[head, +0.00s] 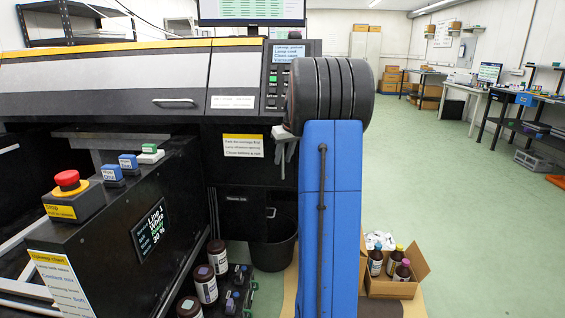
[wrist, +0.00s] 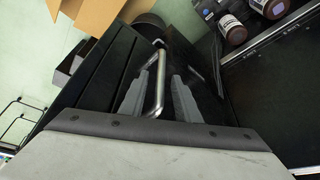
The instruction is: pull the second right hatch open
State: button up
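My gripper (wrist: 160,98) is open, with its two grey fingers on either side of a bent metal handle (wrist: 155,82). I cannot tell whether either finger touches the handle. The handle is fixed to a black panel of the printer (wrist: 95,85). In the head view my gripper (head: 284,148) is beside the printer's dark front, partly hidden behind my blue and black arm. The black hatch there (head: 225,170) carries a yellow-and-white label and appears closed. A lower panel marked as waste ink (head: 237,212) is below it. My arm hides the front's right part.
A black bin (head: 272,250) stands below the front. Brown bottles (head: 206,285) stand at lower left, beside the control box (head: 110,225) with a red stop button. An open carton of bottles (head: 400,275) is right of my arm. The green floor at right is clear.

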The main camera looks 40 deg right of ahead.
jog(key=shift+x, duration=1.1)
jog(key=shift+s, duration=0.1)
grip_shut()
